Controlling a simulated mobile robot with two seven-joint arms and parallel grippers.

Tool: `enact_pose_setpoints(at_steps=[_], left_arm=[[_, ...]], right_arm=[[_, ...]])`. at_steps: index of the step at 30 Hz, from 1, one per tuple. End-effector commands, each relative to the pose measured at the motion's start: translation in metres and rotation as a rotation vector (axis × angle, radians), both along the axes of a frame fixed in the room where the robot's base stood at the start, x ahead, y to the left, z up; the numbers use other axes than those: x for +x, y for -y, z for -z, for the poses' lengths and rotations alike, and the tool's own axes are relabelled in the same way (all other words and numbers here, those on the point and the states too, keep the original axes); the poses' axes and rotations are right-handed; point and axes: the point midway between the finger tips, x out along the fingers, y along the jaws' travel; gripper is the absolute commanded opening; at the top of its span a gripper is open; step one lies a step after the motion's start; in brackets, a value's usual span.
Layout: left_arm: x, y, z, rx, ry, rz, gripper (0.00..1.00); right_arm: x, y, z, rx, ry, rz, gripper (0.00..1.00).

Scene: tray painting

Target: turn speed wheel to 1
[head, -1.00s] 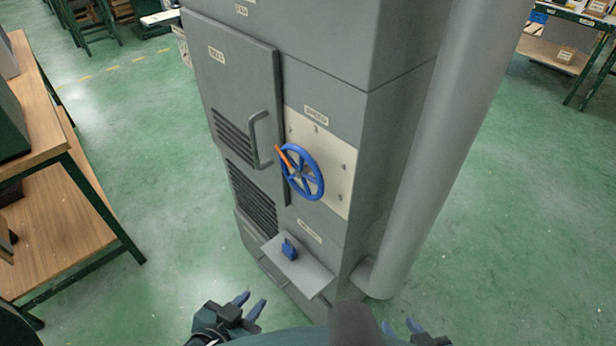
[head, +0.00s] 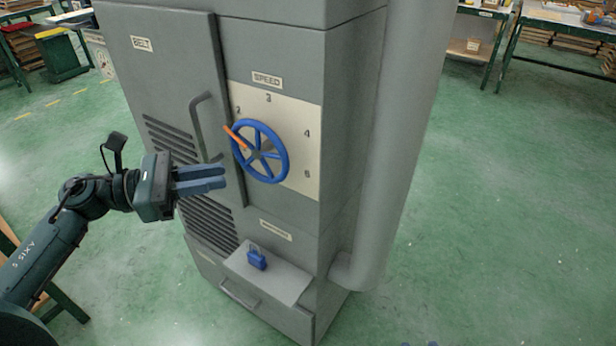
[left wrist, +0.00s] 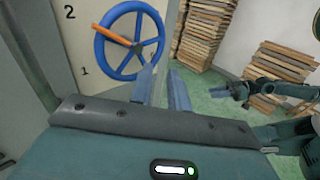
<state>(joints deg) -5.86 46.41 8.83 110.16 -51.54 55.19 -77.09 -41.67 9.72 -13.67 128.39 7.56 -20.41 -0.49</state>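The blue spoked speed wheel (head: 284,163) sits on a cream dial plate (head: 305,150) on the grey machine. Its orange handle (head: 234,137) points up and left, close to the 2 mark. The wheel also shows in the left wrist view (left wrist: 127,75), with marks 2 and 1 on the plate left of it. My left gripper (head: 222,178) is left of and slightly below the wheel, apart from it. Its fingers have an empty gap between them in the left wrist view (left wrist: 163,80). In the head view, only small tips at the bottom edge may be my right gripper.
A door handle (head: 203,128) stands out left of the wheel, near my left gripper. A small shelf (head: 285,279) with a blue padlock-like piece (head: 257,261) juts out below. A thick grey pipe (head: 385,150) runs along the machine's right side. The floor on the right is clear.

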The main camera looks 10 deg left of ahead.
Motion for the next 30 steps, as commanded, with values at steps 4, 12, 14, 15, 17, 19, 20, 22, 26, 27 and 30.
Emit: enact_pose_setpoints(at_steps=[4,12,14,15,17,19,20,22,26,27,30], left_arm=[[0.007,0.013,-0.003,0.001,0.004,0.002,0.18],[0.032,0.062,-0.005,-0.003,0.003,0.002,0.18],[0.037,0.074,-0.005,-0.002,0.003,0.003,0.18],[0.041,0.08,-0.005,-0.004,0.002,0.001,0.18],[0.046,0.09,-0.004,-0.004,0.001,0.002,0.18],[0.051,0.099,-0.003,-0.003,0.0,0.001,0.18],[0.052,0.102,-0.003,-0.004,0.0,0.001,0.18],[0.055,0.108,-0.002,-0.002,0.0,0.001,0.18],[0.059,0.115,-0.001,-0.001,0.0,0.001,0.18],[0.059,0.116,-0.001,-0.001,0.0,0.0,0.18],[0.059,0.116,0.0,0.0,-0.001,0.0,0.18]], right_arm=[[0.0,-0.002,-0.003,0.005,-0.008,-0.002,0.36],[0.002,-0.006,-0.003,0.003,-0.049,-0.013,0.36],[0.001,-0.006,-0.003,0.001,-0.055,-0.014,0.36],[0.002,-0.006,-0.004,-0.002,-0.056,-0.016,0.36],[0.004,-0.006,-0.006,-0.008,-0.053,-0.017,0.36],[0.005,-0.006,-0.008,-0.014,-0.05,-0.017,0.36],[0.005,-0.006,-0.009,-0.017,-0.05,-0.018,0.36],[0.005,-0.005,-0.008,-0.023,-0.051,-0.018,0.36],[0.004,-0.006,-0.007,-0.028,-0.056,-0.021,0.36],[0.004,-0.006,-0.006,-0.028,-0.056,-0.021,0.36],[0.004,-0.006,-0.006,-0.028,-0.056,-0.021,0.36]])
